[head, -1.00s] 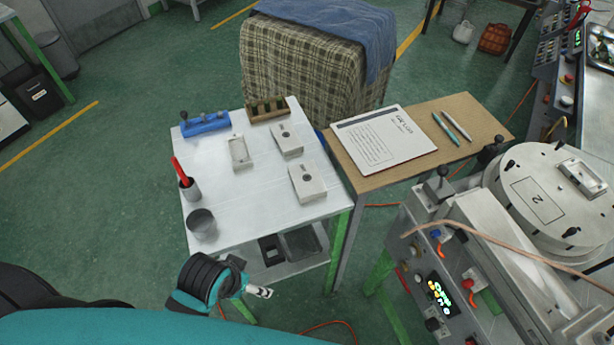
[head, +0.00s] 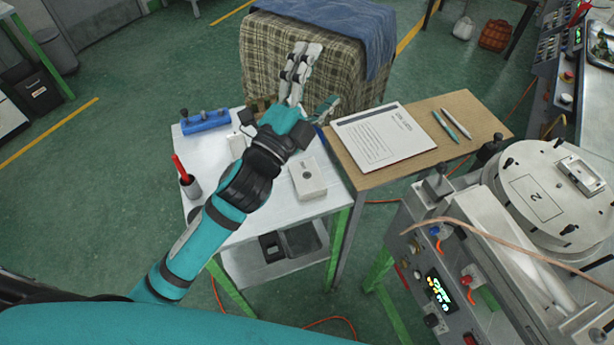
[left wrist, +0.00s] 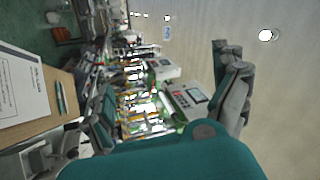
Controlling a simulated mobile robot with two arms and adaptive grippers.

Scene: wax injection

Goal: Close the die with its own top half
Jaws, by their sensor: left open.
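My left gripper (head: 316,78) is open and empty, raised over the back right of the white table in the head view, in front of the plaid cloth. Its fingers also show in the left wrist view (left wrist: 165,100). A pale die block with a small dark round mark (head: 308,180) lies on the table, right of my left forearm. A pale shallow die piece (head: 237,145) shows in part, left of my wrist. Another pale block is hidden behind my arm. I cannot tell which is the die's own top half. My right gripper is not in view.
The white table (head: 325,202) also holds a blue rack (head: 205,122) and a red-handled tool (head: 180,166) in a cup. My arm partly covers the wooden rack and dark cup. A brown side table (head: 470,110) with a clipboard (head: 383,137) and the machine (head: 545,195) stand right.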

